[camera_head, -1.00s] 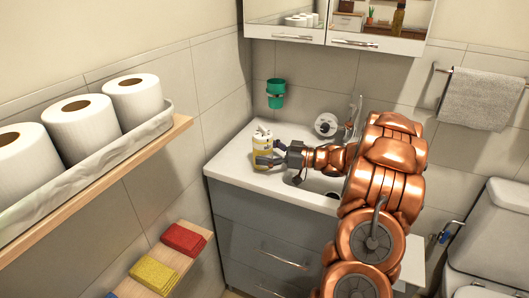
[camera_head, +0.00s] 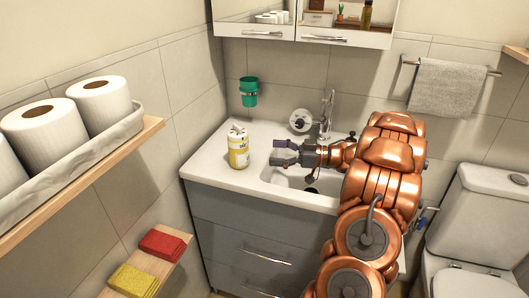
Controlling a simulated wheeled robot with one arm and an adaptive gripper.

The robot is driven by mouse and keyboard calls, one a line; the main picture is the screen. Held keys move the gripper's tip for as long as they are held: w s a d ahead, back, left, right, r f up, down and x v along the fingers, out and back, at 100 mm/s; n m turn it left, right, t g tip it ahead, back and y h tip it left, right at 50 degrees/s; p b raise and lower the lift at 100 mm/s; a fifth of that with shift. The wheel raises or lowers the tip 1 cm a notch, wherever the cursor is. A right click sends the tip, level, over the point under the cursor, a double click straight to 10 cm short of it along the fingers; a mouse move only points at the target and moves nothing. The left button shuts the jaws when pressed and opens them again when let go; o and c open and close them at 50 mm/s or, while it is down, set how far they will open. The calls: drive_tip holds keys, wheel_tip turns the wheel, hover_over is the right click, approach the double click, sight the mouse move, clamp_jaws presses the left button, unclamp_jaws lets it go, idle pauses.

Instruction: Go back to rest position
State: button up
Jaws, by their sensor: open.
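My gripper (camera_head: 278,153) is open and empty above the left part of the sink. Its fingers point left, towards a yellow and white canister (camera_head: 238,150) that stands upright on the counter. There is a gap between the fingertips and the canister. My copper arm reaches in from the lower right and hides part of the sink and cabinet.
The white counter (camera_head: 212,168) holds a sink (camera_head: 285,178), a tap (camera_head: 327,112) and a white round item (camera_head: 301,120). A green cup (camera_head: 249,92) hangs on the wall. Shelves with paper rolls (camera_head: 45,133) and folded cloths (camera_head: 163,243) are at left, a toilet (camera_head: 480,215) at right.

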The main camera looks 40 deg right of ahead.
drive_tip(key=shift+s+d, duration=0.35)
idle(0.4)
